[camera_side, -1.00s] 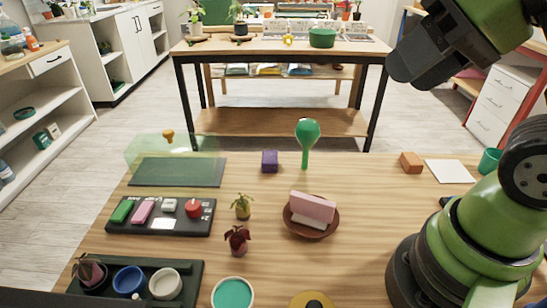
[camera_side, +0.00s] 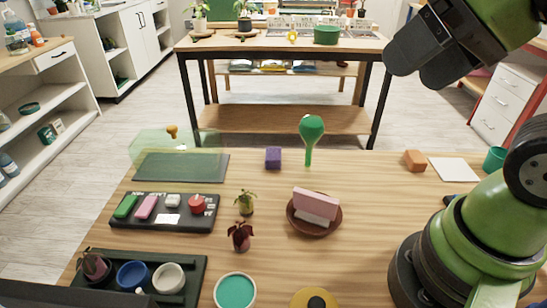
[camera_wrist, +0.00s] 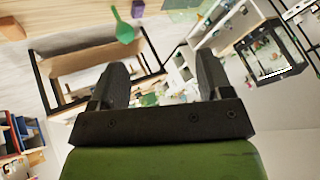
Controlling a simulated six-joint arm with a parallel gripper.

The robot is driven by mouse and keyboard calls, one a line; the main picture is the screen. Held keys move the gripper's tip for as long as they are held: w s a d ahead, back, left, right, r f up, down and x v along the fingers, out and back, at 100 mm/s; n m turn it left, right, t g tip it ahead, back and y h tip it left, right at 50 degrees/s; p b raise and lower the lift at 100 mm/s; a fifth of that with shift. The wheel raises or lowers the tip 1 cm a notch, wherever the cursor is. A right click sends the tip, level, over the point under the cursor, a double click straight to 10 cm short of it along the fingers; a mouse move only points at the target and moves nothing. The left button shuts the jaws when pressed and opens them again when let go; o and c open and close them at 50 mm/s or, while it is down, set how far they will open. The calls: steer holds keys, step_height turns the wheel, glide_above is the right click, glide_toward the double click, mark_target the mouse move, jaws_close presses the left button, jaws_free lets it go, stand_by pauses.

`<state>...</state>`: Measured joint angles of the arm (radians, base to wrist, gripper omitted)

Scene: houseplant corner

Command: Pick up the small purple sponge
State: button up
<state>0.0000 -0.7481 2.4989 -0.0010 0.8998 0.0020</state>
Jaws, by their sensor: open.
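The small purple sponge (camera_side: 273,158) is a little block standing at the far edge of the wooden table, left of a green spoon-shaped thing (camera_side: 312,130). It also shows at the top of the wrist view (camera_wrist: 138,8), beside the green thing (camera_wrist: 124,32). My gripper (camera_side: 420,62) is high at the upper right of the side view, well apart from the sponge. In the wrist view its two fingers (camera_wrist: 160,75) stand apart with nothing between them.
A translucent green cover (camera_side: 165,150) with an orange knob stands left of the sponge. A brown bowl (camera_side: 335,220) with a pink block (camera_side: 315,202) and two small plants (camera_side: 245,202) are nearer. An orange block (camera_side: 415,161) lies to the right. Bare wood surrounds the sponge's near side.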

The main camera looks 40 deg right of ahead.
steer(key=w+d+f+m+g+h, duration=0.1)
steer(key=w+d+m+g+h, duration=0.1)
steer(key=w, duration=0.8)
steer(key=m+g+h, duration=0.2)
steer(key=m+h, duration=0.1)
glide_above(273, 151)
steer(key=s+a, duration=0.2)
steer(key=f, duration=2.4)
steer(key=shift+w+d, duration=0.15)
steer(key=shift+d, duration=0.05)
steer(key=x, duration=0.5)
steer(key=shift+f, duration=0.4)
steer(key=c, duration=1)
